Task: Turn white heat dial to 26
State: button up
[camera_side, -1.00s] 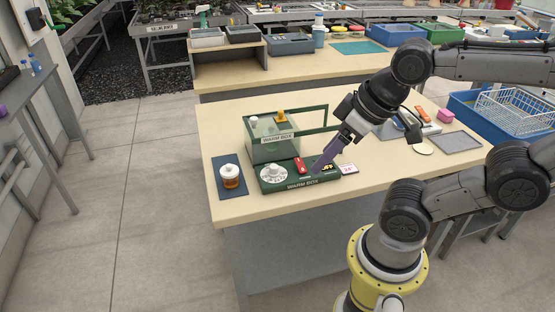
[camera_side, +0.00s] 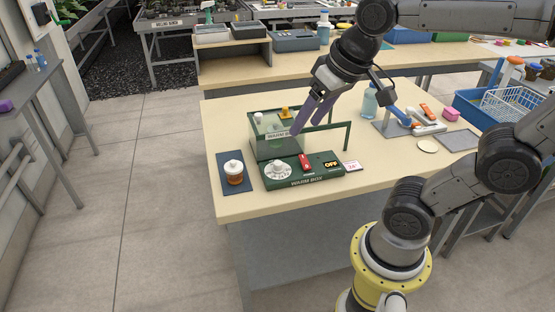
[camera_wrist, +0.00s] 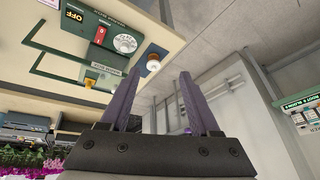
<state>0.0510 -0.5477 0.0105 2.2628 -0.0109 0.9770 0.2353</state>
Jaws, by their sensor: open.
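The white heat dial (camera_side: 278,169) sits at the left end of the green warm box panel (camera_side: 318,178), and it also shows in the wrist view (camera_wrist: 125,43). Its numbers are too small to read. A red switch (camera_side: 305,162) is right of the dial, and a display (camera_side: 331,164) beside it reads OFF. A pink-edged card (camera_side: 351,165) lies at the panel's right end; its print is unclear. My gripper (camera_side: 306,130) has purple fingers.
The clear warm box (camera_side: 275,138) with a yellow knob (camera_side: 285,113) and green rail (camera_side: 347,135) stands behind the panel. An amber jar (camera_side: 233,172) stands on a dark mat (camera_side: 235,184) at left. A bottle (camera_side: 370,100) and tools are at right.

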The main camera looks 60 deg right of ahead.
jog(key=w+d+f+m+g, duration=0.25)
jog(key=w+d, duration=0.35)
jog(key=w, duration=0.4)
jog(key=m+g, duration=0.3)
send_over(278, 162)
notch_tip(278, 162, down, 9)
notch_tip(278, 162, down, 13)
jog(key=shift+a+f, duration=0.1)
grip_shut()
